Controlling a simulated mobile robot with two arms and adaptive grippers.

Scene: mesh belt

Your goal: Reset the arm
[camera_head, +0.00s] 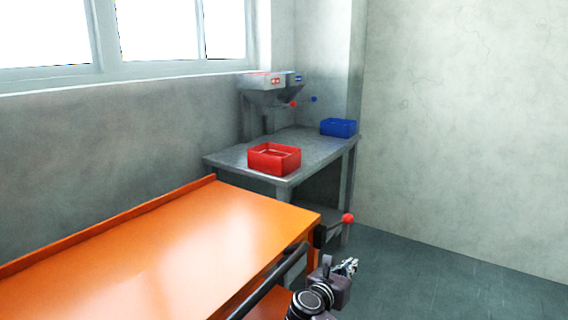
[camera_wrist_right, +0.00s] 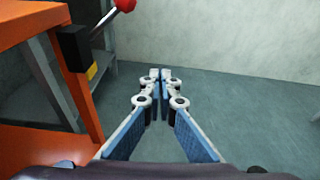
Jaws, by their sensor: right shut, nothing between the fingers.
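My right gripper (camera_head: 347,267) shows in the head view at the bottom, just right of the near right corner of the orange table (camera_head: 170,250). In the right wrist view the right gripper (camera_wrist_right: 160,76) has its fingertips together with nothing between them, over bare floor. The orange table (camera_wrist_right: 30,70) stands to its left, apart from the fingers. My left gripper is not in view.
A lever with a red ball (camera_head: 348,218) sticks out at the orange table's corner, close to my right arm. Behind it a grey table (camera_head: 230,156) holds a red bin (camera_head: 274,158) and a blue bin (camera_head: 338,127). The floor (camera_head: 450,280) on the right is clear.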

